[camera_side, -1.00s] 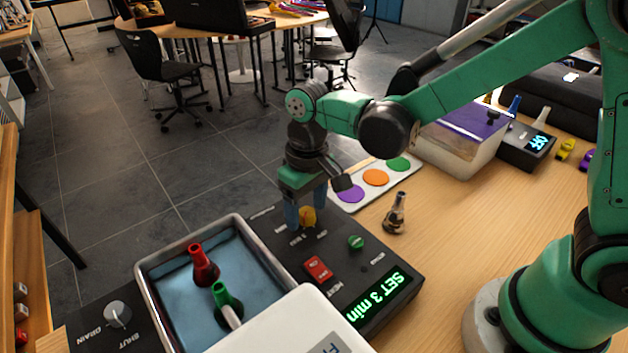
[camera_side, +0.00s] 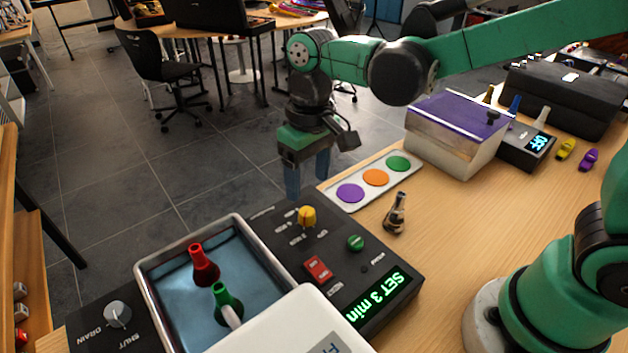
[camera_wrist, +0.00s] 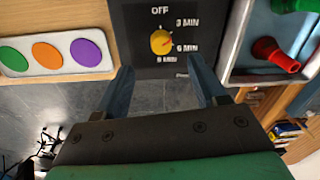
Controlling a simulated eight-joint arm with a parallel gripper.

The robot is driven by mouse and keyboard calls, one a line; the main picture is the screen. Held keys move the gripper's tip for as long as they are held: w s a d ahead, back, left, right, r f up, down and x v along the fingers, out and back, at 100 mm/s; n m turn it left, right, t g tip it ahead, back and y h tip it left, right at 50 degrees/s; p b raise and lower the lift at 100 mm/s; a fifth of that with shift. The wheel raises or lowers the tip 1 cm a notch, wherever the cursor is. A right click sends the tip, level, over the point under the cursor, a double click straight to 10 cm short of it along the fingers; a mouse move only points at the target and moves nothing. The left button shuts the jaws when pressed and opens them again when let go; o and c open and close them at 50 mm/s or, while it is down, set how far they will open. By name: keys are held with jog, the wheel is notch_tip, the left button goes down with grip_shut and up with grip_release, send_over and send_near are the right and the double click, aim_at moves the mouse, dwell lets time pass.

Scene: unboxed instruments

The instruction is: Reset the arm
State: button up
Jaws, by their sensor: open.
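My gripper (camera_side: 308,178) is open and empty in the side view, with its blue fingers pointing down. It hangs above and behind the yellow timer knob (camera_side: 307,216) on the black control panel (camera_side: 386,262). In the wrist view the open fingers of my gripper (camera_wrist: 165,88) lie below the yellow knob (camera_wrist: 161,42), apart from it. The knob is ringed by OFF, 3 MIN, 6 MIN and 9 MIN marks. The panel's display (camera_side: 378,298) reads "SET 3 min" in green.
A metal basin (camera_side: 150,268) holds a red piece (camera_side: 204,266) and a green piece (camera_side: 227,302). A white strip (camera_side: 336,197) bears purple, orange and green discs. A metal-tipped piece (camera_side: 396,214) stands on the table. A purple-lidded box (camera_side: 460,115) and a black device (camera_side: 524,145) stand further right.

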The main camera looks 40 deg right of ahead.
jog(key=s+d+r+m+t, duration=0.1)
jog(key=s+d+r+t, duration=0.2)
jog(key=s+d+t, duration=0.2)
jog(key=d+t, duration=0.2)
jog(key=d, duration=0.2)
jog(key=shift+s+d+m, duration=0.2)
jog(key=shift+d+m, duration=0.05)
jog(key=shift+m, duration=0.15)
